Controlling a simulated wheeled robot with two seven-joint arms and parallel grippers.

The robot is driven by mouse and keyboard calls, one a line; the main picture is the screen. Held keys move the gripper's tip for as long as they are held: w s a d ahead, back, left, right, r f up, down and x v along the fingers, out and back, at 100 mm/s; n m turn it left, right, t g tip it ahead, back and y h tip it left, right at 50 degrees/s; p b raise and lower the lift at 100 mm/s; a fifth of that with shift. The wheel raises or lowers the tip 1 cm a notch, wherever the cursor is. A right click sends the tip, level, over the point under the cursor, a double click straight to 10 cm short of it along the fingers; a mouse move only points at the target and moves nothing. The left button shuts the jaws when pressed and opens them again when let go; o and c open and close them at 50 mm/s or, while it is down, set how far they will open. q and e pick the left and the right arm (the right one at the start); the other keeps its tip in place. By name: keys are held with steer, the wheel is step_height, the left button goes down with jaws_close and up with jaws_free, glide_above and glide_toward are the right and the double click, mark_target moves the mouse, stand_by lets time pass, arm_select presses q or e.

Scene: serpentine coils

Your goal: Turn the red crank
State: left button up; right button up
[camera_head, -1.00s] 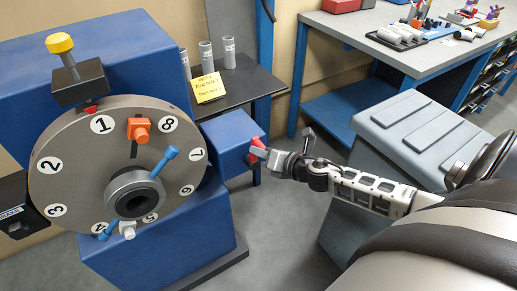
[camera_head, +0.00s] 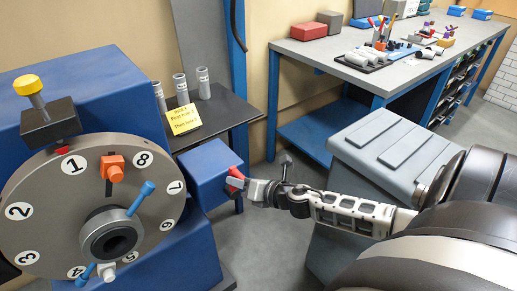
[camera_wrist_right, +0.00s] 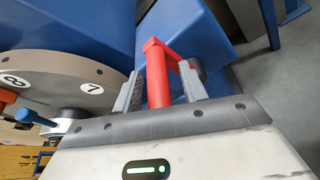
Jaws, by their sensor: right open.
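The red crank (camera_head: 235,176) sits on the right side of the blue box (camera_head: 205,171) beside the numbered dial. In the right wrist view the red crank (camera_wrist_right: 158,75) has its handle between the two fingers of my right gripper (camera_wrist_right: 160,92). The fingers are open, one on each side of the handle, with a gap showing. In the head view my right gripper (camera_head: 246,186) reaches in from the right at the crank and partly covers it. My left gripper is not in view.
The grey dial (camera_head: 55,200) carries white number discs, an orange block (camera_head: 111,166) and blue pegs. A yellow-topped knob (camera_head: 28,85) stands above it. A dark shelf (camera_head: 235,112) holds grey cylinders and a yellow note (camera_head: 182,121). A grey ridged case (camera_head: 375,150) stands under my right arm.

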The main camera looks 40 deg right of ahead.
steer(key=b+v, duration=0.1)
steer(key=v, duration=1.4)
steer(key=shift+s, duration=0.25)
